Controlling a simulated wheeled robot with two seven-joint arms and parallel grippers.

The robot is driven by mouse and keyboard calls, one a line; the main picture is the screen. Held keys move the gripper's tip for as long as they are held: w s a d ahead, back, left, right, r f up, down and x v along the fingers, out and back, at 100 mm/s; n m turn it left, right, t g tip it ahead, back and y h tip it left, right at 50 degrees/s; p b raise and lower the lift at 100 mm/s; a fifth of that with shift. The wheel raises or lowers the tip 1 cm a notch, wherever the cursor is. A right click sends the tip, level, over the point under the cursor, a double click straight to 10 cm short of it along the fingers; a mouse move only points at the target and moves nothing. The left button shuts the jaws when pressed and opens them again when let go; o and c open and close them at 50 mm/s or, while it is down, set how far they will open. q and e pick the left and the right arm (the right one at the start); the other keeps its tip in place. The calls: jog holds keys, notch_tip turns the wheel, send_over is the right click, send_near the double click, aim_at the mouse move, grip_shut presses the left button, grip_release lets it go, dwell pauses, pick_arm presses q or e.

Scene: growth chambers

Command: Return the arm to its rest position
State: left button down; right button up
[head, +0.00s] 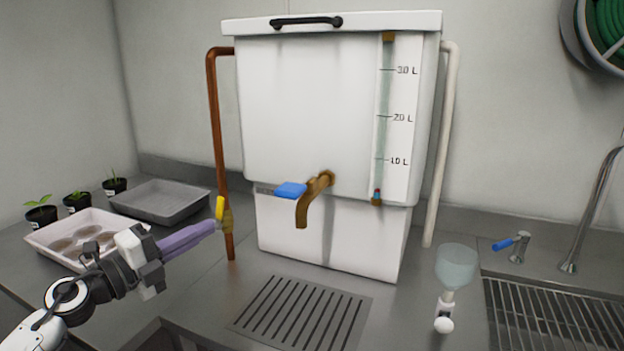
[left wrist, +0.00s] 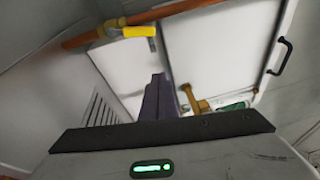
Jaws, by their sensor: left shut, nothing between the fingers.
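My left arm comes in from the lower left in the head view. Its gripper (head: 212,226) has long purple fingers that are shut with nothing between them. The fingertips appear close to the yellow valve handle (head: 220,208) on the copper pipe (head: 215,130); I cannot tell whether they touch. In the left wrist view the shut fingers (left wrist: 158,88) point towards the white tank, and the yellow handle (left wrist: 140,31) is up and to the left of them. My right gripper is not in view.
The white tank (head: 310,110) with brass tap (head: 316,190) and blue lever (head: 290,190) stands behind a drain grate (head: 300,312). A pale tray (head: 50,238), grey tray (head: 160,200) and small potted plants (head: 76,203) are left.

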pick_arm(q)
jog(key=s+a+f+n+g+y, duration=0.2)
jog(key=s+a+f+n+y, duration=0.1)
jog(key=s+f+n+y, duration=1.3)
jog(key=s+d+f+n+g+h, duration=0.35)
jog(key=s+f+g, duration=0.2)
jog(key=s, duration=0.65)
jog(key=s+d+f+n+g+h, duration=0.2)
jog(key=s+d+f+n+g, duration=0.4)
jog(key=s, duration=0.6)
jog(key=w+d+f+t+h, duration=0.1)
jog(key=w+f+t, duration=0.1)
jog(key=f, duration=0.4)
jog(key=w+d+f+m+t+h, duration=0.1)
jog(key=d+f+t, duration=0.1)
jog(key=f+t, duration=0.2)
jog(key=shift+w+f, duration=0.35)
jog(key=shift+f, duration=1.4)
